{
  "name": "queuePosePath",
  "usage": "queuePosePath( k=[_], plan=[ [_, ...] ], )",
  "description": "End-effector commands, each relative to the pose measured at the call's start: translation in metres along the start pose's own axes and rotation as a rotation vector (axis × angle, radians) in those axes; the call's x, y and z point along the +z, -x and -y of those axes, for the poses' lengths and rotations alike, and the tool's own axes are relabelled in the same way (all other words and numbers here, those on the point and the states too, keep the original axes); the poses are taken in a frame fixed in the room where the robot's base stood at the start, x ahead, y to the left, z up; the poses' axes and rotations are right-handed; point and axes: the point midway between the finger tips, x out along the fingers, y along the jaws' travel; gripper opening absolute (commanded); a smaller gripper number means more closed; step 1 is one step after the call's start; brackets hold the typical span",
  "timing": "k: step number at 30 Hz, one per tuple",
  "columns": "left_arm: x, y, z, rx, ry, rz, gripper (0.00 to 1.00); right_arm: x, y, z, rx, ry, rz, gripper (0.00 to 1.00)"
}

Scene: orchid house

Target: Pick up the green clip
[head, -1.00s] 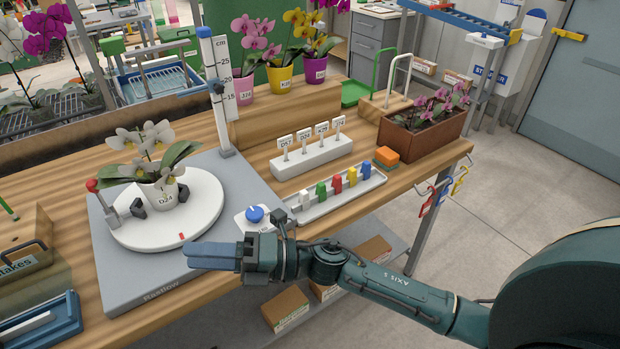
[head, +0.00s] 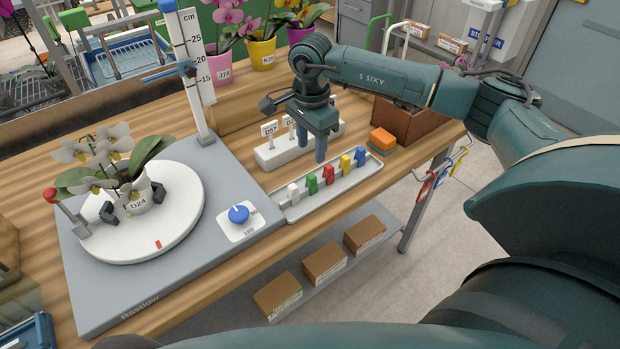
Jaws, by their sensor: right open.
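The green clip (head: 312,184) stands upright in the pale tray (head: 335,194), between the white clip (head: 293,192) and the red clip (head: 328,174). My right gripper (head: 311,156) points down above and just behind the tray, close to the green and red clips. Its two fingers are apart, with nothing seen between them. It partly covers the white label holder behind. My left gripper is not in view.
A yellow clip (head: 345,163) and a blue clip (head: 361,156) stand farther right in the tray. The label holder (head: 272,156) is behind the gripper. An orange block (head: 381,139) lies right of the tray. The blue knob (head: 238,214) and potted white orchid (head: 138,201) are to the left.

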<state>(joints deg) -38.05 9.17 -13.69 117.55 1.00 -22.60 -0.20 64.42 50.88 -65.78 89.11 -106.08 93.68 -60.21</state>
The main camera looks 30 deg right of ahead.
Motion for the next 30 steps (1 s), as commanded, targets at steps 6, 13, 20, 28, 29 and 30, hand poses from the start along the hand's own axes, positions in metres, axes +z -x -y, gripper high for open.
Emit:
queuePosePath(
  k=[6,13,20,28,29,30],
  plan=[
    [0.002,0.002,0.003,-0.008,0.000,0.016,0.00,0.001,-0.036,0.000,0.002,-0.002,0.003,0.45],
    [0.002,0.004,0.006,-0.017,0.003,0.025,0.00,0.002,-0.052,-0.001,0.001,0.000,0.004,0.45],
    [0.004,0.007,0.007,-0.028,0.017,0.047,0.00,0.003,-0.087,-0.004,0.001,-0.001,0.005,0.45],
    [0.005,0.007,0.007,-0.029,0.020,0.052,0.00,0.002,-0.098,-0.003,-0.002,-0.001,0.005,0.45],
    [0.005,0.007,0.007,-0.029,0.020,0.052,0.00,0.002,-0.098,-0.003,-0.002,-0.001,0.005,0.45],
    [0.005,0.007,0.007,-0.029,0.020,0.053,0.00,0.002,-0.098,-0.003,-0.002,-0.001,0.005,0.45]
  ],
)
